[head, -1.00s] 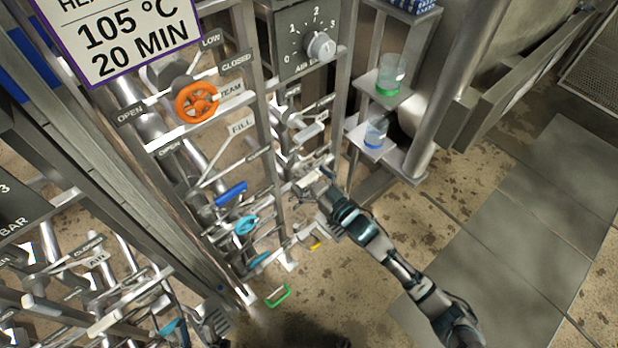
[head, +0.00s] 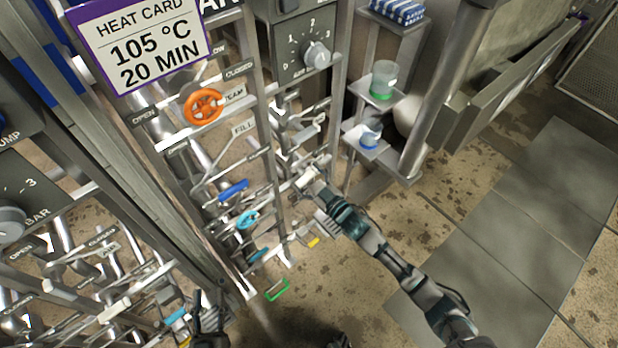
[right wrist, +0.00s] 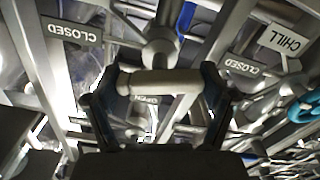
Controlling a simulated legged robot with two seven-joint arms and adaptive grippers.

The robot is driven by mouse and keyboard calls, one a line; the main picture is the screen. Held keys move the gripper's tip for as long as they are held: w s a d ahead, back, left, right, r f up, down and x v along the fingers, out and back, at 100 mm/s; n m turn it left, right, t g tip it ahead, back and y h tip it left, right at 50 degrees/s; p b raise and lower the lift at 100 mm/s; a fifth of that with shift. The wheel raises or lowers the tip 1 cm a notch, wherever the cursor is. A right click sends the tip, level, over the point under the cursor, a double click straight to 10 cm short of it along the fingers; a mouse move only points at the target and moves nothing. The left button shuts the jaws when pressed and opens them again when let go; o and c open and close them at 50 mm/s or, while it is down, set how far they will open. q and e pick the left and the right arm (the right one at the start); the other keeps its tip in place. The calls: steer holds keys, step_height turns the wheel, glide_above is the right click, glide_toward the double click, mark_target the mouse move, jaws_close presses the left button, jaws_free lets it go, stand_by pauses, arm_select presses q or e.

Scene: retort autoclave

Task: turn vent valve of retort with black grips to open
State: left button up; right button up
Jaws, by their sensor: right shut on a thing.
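In the right wrist view, my right gripper (right wrist: 163,88) is shut on a pale grey handle (right wrist: 165,81), with one dark finger at each end. A stem joins the handle to a round grey hub (right wrist: 160,46) above it. In the head view my right gripper (head: 312,188) is at the pipe rack, covering most of the handle. My left gripper (head: 208,328) is a dark shape at the bottom left; its fingers are unclear. I see no black grips on the held handle.
An orange handwheel (head: 203,105), a blue lever (head: 233,190) and a cyan wheel (head: 247,220) sit on the same rack. A dial panel (head: 300,45) is above. Shelves with a green-based jar (head: 384,78) stand right of it. The floor at right is clear.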

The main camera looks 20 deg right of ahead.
steer(key=shift+r+n+p, duration=0.1)
steer(key=shift+n+p, duration=0.4)
steer(key=shift+n, duration=0.3)
arm_select(q)
steer(key=shift+a+f+g+y, duration=0.2)
steer(key=shift+f+g+y, duration=0.2)
steer(key=shift+f+g, duration=1.5)
arm_select(e)
steer(key=shift+n, duration=0.4)
arm_select(q)
steer(key=shift+w+f, duration=0.1)
steer(key=shift+f, duration=0.1)
arm_select(e)
steer(key=o, duration=1)
steer(key=v, duration=1.2)
